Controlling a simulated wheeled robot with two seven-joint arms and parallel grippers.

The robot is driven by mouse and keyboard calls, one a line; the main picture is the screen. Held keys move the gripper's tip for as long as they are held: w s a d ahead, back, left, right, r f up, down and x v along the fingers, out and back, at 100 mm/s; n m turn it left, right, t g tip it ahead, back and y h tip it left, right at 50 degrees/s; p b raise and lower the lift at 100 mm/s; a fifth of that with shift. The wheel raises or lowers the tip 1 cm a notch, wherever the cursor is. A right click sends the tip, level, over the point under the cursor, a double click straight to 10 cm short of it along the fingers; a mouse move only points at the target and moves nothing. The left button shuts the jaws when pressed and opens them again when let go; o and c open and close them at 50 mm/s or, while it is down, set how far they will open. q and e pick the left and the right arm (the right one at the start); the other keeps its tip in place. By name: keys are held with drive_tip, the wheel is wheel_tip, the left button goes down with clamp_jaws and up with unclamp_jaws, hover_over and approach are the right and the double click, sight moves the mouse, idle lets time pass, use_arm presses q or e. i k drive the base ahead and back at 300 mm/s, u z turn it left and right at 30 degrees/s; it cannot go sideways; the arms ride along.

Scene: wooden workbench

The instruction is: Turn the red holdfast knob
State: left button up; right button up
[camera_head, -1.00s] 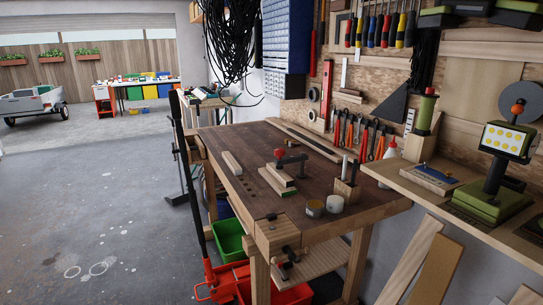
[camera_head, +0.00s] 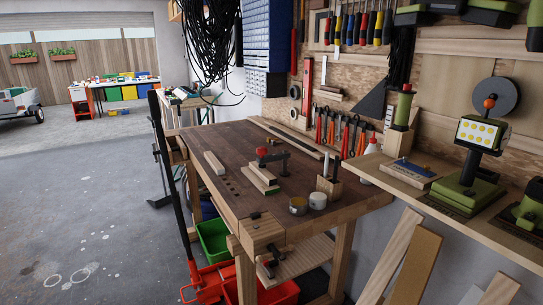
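The red holdfast knob (camera_head: 262,152) sits at the top left end of a dark holdfast clamp (camera_head: 277,159) on the workbench. Below the clamp lie stacked wood blocks (camera_head: 262,178) with a green layer, on the brown wooden bench top (camera_head: 230,150). The clamp's arm reaches to the right from the knob. Neither of my grippers shows in the head view.
A wood strip (camera_head: 214,163) lies left of the clamp. Two small tins (camera_head: 298,206) and a wooden holder with upright tools (camera_head: 329,187) stand to its right. A green bin (camera_head: 213,240) and red crates are below the bench. Grey floor (camera_head: 80,200) is open at left.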

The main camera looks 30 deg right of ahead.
sight(261, 151)
drive_tip(key=u, duration=0.55)
drive_tip(key=k, duration=0.6)
drive_tip(key=u, duration=0.75)
drive_tip(key=i, duration=1.5)
drive_tip(key=z, duration=0.6)
drive_tip(key=i, duration=1.7)
drive_tip(key=z, duration=1.15)
